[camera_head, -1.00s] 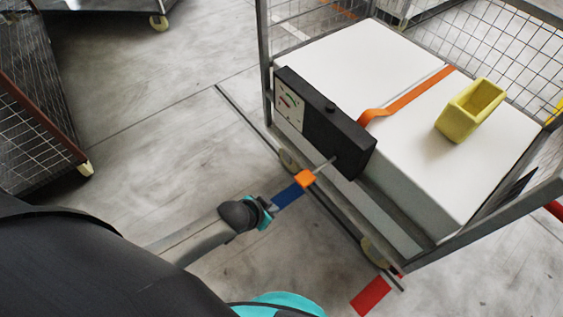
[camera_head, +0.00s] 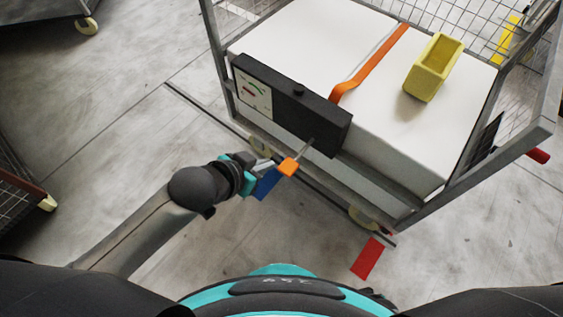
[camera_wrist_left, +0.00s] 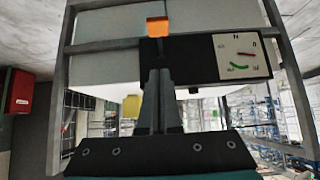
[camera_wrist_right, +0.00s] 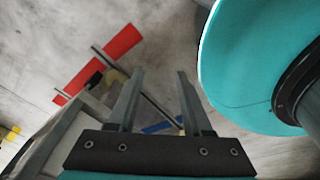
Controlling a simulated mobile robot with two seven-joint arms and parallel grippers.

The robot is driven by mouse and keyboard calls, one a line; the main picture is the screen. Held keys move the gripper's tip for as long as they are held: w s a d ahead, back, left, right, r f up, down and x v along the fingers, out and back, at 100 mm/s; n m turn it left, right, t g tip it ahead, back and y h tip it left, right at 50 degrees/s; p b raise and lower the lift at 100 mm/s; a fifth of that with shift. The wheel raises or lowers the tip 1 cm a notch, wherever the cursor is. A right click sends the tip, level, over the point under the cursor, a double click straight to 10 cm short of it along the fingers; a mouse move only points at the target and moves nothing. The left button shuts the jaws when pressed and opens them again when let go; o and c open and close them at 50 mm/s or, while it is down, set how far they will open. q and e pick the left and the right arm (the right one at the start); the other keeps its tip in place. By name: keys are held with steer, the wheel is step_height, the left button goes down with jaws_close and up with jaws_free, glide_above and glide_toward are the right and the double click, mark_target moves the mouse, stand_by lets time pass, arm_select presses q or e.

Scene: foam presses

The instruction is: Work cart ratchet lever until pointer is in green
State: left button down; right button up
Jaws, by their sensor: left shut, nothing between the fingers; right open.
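The ratchet lever is a thin rod (camera_head: 305,150) with an orange end (camera_head: 288,167), coming out of a black box (camera_head: 310,120) on the cart's side. The orange end also shows in the left wrist view (camera_wrist_left: 158,27). A white gauge face (camera_head: 253,93) with red and green arcs is on the box, and shows in the left wrist view (camera_wrist_left: 242,56); its pointer is too small to read. My left gripper (camera_head: 270,166) is shut and empty beside the orange end; contact cannot be told. My right gripper (camera_wrist_right: 155,75) is open and empty above the floor.
The wire-sided cart (camera_head: 215,60) carries a white load with an orange strap (camera_head: 370,65) and a yellow open bin (camera_head: 433,70). Red (camera_head: 367,258) and blue (camera_head: 266,184) patches show near it. Another mesh cart (camera_head: 20,190) stands at the left.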

steer(key=shift+s, duration=0.1)
arm_select(q)
steer(key=b, duration=0.5)
glide_above(290, 164)
steer(key=s+a, duration=0.2)
steer(key=shift+d+f, duration=0.2)
steer(key=shift+f, duration=3.4)
steer(key=shift+f+b, duration=0.65)
steer(key=shift+f, duration=0.5)
steer(key=shift+f+b, duration=0.5)
steer(key=shift+f, duration=0.3)
arm_select(e)
steer(key=w+a+r, duration=0.3)
steer(key=w+a, duration=0.2)
steer(key=w, duration=0.5)
steer(key=shift+w+r, duration=0.2)
steer(key=shift+w, duration=0.1)
steer(key=shift+a, duration=0.1)
arm_select(q)
steer(key=shift+s+f, duration=0.1)
steer(key=shift+f, duration=0.05)
